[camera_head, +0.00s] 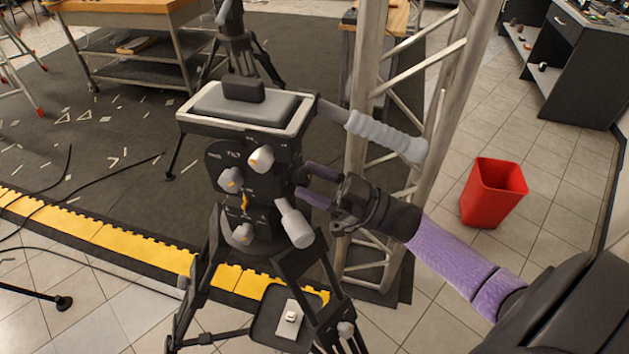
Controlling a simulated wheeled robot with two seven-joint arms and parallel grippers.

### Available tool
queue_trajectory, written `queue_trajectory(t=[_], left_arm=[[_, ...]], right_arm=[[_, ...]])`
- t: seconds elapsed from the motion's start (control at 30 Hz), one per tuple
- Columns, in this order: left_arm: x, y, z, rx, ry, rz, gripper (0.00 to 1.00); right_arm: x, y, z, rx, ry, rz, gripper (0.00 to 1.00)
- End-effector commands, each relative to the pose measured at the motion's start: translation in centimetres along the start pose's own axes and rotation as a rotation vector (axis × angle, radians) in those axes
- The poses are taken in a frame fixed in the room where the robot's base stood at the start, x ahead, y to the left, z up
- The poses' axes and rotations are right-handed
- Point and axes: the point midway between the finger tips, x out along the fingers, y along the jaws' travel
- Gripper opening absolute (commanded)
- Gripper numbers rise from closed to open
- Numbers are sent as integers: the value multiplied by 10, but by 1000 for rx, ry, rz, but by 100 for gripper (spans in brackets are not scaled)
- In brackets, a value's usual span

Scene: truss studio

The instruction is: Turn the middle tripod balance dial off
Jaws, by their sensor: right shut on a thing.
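The tripod head (258,185) stands upright on black tripod legs (208,265), with a flat grey plate (250,105) on top. Light grey knobs show on its near face: an upper one (262,158), a left one (229,180) and a lower one (241,235). I cannot tell which dial is the middle balance dial. My right gripper (306,184) reaches in from the right, with its purple fingers against the right side of the tripod head. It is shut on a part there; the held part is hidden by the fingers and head. My left gripper is out of view.
A grey pan handle (388,136) sticks out right above my right gripper. A light grey lever (295,223) hangs just below the fingers. A metal truss (364,75) rises close behind. A red bin (493,192) stands on the tiled floor at right.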

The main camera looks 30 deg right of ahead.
Motion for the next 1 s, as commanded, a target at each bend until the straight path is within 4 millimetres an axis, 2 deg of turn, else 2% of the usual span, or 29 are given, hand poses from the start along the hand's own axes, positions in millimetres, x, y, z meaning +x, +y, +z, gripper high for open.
queue_trajectory(t=[0.7,1.0], left_arm=[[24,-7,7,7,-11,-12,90],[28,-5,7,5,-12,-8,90]], right_arm=[[0,4,0,-497,0,-207,0],[0,5,-1,-645,0,-267,0]])
